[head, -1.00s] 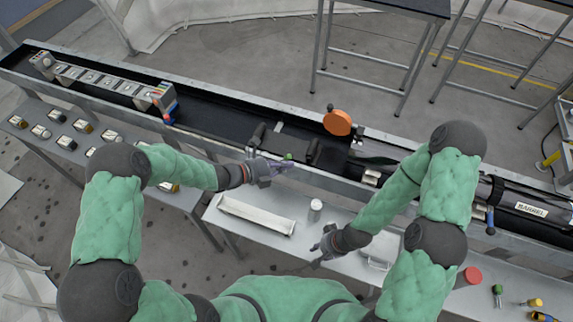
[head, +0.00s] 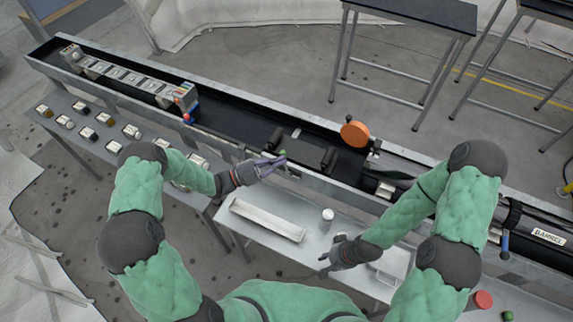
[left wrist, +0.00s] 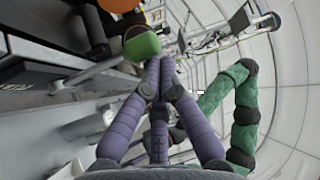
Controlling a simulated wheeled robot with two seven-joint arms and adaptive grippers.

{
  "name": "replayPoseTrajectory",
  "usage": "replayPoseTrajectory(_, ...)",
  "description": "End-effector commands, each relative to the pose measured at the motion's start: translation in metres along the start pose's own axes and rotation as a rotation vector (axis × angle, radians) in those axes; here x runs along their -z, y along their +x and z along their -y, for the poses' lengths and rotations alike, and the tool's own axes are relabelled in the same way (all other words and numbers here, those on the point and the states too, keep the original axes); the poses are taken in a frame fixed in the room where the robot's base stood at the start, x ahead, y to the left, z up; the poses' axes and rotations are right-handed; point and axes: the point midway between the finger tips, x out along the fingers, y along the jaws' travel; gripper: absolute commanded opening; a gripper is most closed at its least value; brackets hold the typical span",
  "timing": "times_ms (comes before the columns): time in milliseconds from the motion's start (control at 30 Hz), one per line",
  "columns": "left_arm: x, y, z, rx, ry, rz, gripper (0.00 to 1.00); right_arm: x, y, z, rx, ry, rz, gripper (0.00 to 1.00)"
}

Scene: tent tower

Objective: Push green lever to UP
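The green lever (head: 283,152) shows as a small green knob at the near edge of the long trough, left of the orange disc. In the left wrist view its green knob (left wrist: 142,46) sits on a metal rod, just beyond my fingertips and slightly left. My left gripper (head: 284,160) is right beside the knob, its purple fingers pointing at it. In the left wrist view the left gripper (left wrist: 160,63) has its fingertips together with nothing seen between them. Whether they touch the knob I cannot tell. My right gripper (head: 327,260) is empty over the grey table, its fingers apart.
The long trough (head: 225,133) holds a row of grey blocks (head: 125,75) at the left. An orange disc (head: 355,133) stands behind the lever. A barrel label (head: 548,236) is at right.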

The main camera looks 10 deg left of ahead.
Motion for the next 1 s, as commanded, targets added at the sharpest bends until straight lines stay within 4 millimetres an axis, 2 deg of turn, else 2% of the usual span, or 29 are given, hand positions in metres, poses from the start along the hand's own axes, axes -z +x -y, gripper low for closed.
replayPoseTrajectory(167,-0.012,-0.012,-0.002,0.104,-0.1,0.003,0.0,0.0,0.007,-0.002,0.0,0.0,0.0,0.32)
replayPoseTrajectory(500,-0.025,-0.026,-0.002,0.098,-0.093,0.002,0.0,0.0,0.011,-0.004,0.0,0.0,0.0,0.32)
replayPoseTrajectory(1000,-0.029,-0.03,-0.003,0.097,-0.093,0.001,0.0,0.001,0.012,-0.004,0.0,0.0,0.0,0.32)
